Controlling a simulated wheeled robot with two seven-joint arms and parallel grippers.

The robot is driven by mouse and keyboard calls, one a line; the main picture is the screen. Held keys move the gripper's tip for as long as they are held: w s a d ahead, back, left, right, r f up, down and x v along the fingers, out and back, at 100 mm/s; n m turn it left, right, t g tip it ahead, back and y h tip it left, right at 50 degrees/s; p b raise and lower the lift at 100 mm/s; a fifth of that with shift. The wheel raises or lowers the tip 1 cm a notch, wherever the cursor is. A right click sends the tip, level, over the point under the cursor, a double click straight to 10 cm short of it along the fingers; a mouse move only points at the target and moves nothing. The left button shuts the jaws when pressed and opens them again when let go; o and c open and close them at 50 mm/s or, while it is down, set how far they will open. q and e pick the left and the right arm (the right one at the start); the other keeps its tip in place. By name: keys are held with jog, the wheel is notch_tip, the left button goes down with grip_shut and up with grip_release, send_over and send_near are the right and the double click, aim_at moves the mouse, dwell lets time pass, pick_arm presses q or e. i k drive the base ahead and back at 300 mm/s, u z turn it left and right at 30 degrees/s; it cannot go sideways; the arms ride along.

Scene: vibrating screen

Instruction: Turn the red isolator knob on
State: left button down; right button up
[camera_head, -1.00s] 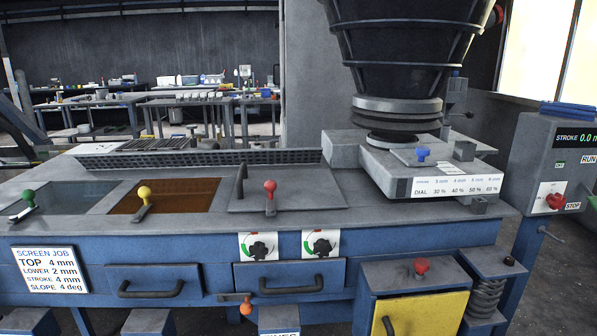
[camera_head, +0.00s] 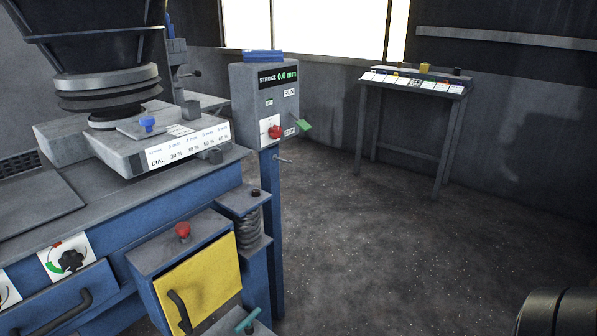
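A red knob (camera_head: 275,131) sits on a white plate low on the front of the grey control box (camera_head: 240,110), near the centre of the picture. It looks like the isolator knob, but I cannot read a label naming it or tell its exact setting. The box's display (camera_head: 278,77) reads STROKE 0.0 mm. A RUN label is above the knob and a STOP label is beside it. Neither of my grippers is in view.
The screen bench (camera_head: 110,215) fills the left. A box with a yellow door (camera_head: 200,283) and a red button (camera_head: 183,230) on top stands at its front. A small table (camera_head: 415,87) is against the back wall. The floor (camera_head: 400,230) between is open.

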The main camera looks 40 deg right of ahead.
aim_at(275, 132)
jog(key=z, duration=1.3)
jog(key=i, duration=0.2)
jog(key=u, duration=0.8)
jog(key=k, duration=1.35)
jog(key=z, duration=0.2)
jog(key=i, duration=0.7)
jog(key=z, duration=0.9)
jog(key=i, duration=0.95)
jog(key=u, duration=0.4)
